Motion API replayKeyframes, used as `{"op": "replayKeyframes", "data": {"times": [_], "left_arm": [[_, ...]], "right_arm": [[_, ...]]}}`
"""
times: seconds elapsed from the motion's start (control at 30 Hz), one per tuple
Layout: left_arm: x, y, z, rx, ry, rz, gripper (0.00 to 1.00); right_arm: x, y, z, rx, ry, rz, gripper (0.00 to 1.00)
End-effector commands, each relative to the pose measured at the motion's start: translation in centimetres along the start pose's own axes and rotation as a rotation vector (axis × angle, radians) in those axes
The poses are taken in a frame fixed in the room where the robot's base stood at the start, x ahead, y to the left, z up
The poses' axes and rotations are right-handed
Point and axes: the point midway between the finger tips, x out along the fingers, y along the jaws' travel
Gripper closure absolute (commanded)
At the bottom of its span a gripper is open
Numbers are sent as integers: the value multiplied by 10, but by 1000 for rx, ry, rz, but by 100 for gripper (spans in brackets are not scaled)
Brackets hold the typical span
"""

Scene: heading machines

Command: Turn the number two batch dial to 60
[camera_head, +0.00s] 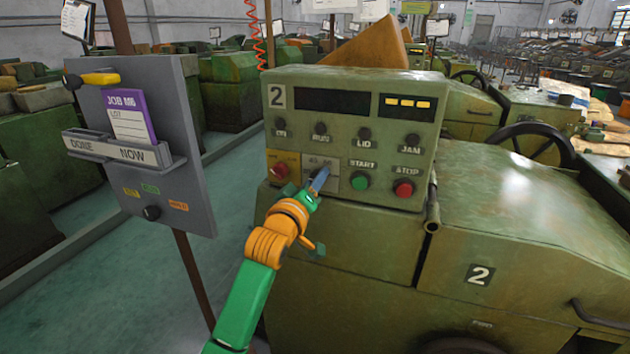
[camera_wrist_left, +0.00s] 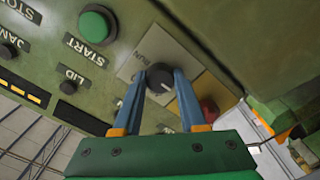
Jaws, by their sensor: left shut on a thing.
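The number two machine's grey-green panel (camera_head: 350,105) faces me, with a "2" plate at its upper left. The scale numbers are too small or hidden to read surely. My right gripper is not in view.
The green START button (camera_head: 360,181) and red STOP button (camera_head: 403,188) sit right of the dial. A red knob (camera_head: 280,171) on a yellow plate is close on its left. A grey job board (camera_head: 150,130) on a post stands left of the machine.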

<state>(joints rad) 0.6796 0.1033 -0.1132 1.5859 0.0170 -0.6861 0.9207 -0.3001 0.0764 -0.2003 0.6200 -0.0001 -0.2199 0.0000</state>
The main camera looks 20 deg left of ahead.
Motion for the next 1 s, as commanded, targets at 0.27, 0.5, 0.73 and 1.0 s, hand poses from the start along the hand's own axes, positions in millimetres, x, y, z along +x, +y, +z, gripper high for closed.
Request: {"op": "replayKeyframes", "data": {"times": [0.27, 0.5, 0.73, 1.0], "left_arm": [[0, 2, -3, 90, 2, -1, 100], [0, 3, -4, 284, 2, 0, 100], [0, 3, -4, 504, 3, 0, 100], [0, 4, -3, 761, 3, 0, 100]], "right_arm": [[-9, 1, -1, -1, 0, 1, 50], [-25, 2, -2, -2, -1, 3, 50], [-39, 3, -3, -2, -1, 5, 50], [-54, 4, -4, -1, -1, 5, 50]]}}
